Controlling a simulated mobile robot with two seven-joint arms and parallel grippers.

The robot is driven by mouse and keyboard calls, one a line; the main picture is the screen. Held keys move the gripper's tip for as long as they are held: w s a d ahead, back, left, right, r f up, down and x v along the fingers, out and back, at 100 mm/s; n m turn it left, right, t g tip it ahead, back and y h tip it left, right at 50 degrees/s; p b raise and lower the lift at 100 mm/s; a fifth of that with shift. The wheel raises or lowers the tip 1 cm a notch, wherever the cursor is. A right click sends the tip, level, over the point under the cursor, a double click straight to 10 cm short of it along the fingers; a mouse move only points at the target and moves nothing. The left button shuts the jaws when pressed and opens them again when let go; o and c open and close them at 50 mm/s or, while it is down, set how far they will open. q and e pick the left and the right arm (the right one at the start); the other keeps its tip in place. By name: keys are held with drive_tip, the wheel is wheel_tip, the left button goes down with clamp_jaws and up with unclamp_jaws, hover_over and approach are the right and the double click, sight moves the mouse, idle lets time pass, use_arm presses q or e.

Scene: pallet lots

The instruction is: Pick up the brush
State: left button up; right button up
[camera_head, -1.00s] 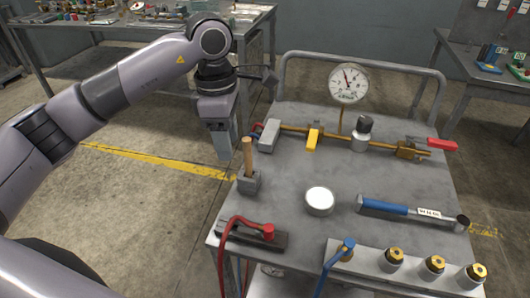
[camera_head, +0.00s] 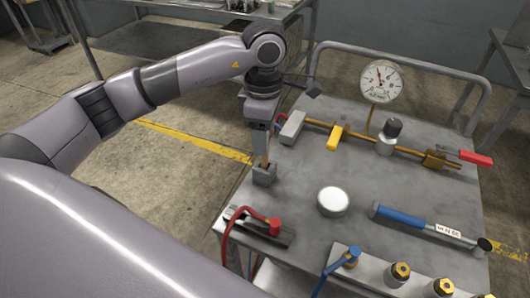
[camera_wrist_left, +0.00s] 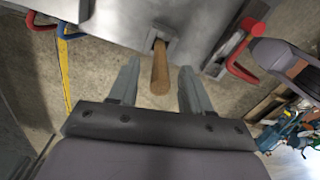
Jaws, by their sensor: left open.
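The brush shows as a round wooden handle (camera_head: 267,158) standing upright in a small grey block holder (camera_head: 264,176) at the left edge of the cart top. Its lower end is hidden in the holder. My left gripper (camera_head: 262,143) is above and in line with the handle, covering its upper part in the head view. In the left wrist view the handle (camera_wrist_left: 160,72) points toward the gap between the two open fingers (camera_wrist_left: 158,88), with space on both sides. The holder (camera_wrist_left: 161,37) is beyond the fingertips. My right gripper is in neither view.
Floor lies open left of the cart.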

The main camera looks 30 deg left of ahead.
use_arm(q)
drive_tip(key=shift+f, duration=1.2)
clamp_jaws()
